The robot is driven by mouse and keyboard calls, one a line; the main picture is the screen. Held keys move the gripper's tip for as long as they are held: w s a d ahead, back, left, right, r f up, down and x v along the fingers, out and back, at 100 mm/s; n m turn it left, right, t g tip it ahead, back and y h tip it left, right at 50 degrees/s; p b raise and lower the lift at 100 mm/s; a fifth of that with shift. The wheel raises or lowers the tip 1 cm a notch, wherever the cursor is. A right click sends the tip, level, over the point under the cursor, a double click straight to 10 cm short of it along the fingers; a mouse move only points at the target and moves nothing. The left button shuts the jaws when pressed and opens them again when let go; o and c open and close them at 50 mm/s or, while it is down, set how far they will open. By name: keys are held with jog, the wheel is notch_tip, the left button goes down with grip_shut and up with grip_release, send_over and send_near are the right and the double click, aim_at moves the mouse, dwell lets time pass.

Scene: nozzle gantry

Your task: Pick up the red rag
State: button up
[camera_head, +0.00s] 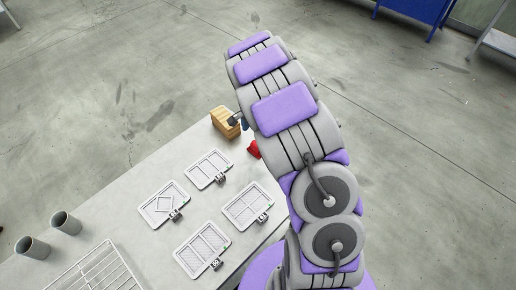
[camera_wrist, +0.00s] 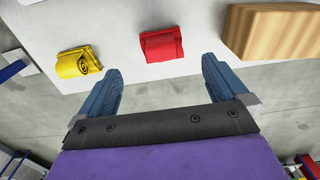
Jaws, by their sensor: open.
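The red rag (camera_wrist: 161,45) is a small folded cloth lying on the pale table top, near its edge, in the wrist view. In the head view a small part of the red rag (camera_head: 254,149) shows at the table's edge, and my arm hides the rest. My gripper (camera_wrist: 160,82) is open, with its two blue fingers spread wide. In the picture the rag lies above and between the fingertips, apart from both. Nothing is between the fingers.
A yellow folded cloth (camera_wrist: 78,62) lies left of the rag, and a wooden block (camera_wrist: 270,32) stands to its right. The table (camera_head: 120,205) also holds several white trays (camera_head: 209,169), two grey cups (camera_head: 65,223) and a wire rack (camera_head: 97,272). Open concrete floor (camera_head: 420,130) lies beyond the table.

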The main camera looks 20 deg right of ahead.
aim_at(256, 144)
jog(key=f, duration=0.1)
jog(key=a+f, duration=0.1)
jog(key=f, duration=0.1)
jog(key=shift+a, duration=0.1)
jog(key=shift+f, duration=0.35)
jog(key=shift+d+f, duration=0.15)
jog(key=shift+d, duration=0.2)
jog(key=f, duration=0.1)
jog(key=d+f+b, duration=0.1)
jog(key=f, duration=0.1)
jog(key=d+f, duration=0.1)
jog(key=shift+w+f+b, duration=0.2)
jog(key=shift+w+b, duration=0.1)
jog(key=shift+b, duration=0.05)
jog(key=shift+a+f, duration=0.25)
jog(key=shift+a, duration=0.05)
jog(key=shift+a+r, duration=0.1)
jog(key=shift+a, duration=0.55)
jog(key=shift+c, duration=0.5)
jog(key=shift+d, duration=0.8)
jog(key=c, duration=0.7)
jog(key=shift+a, duration=0.3)
jog(key=c, duration=0.3)
jog(key=shift+a, duration=0.35)
jog(key=shift+c, duration=0.2)
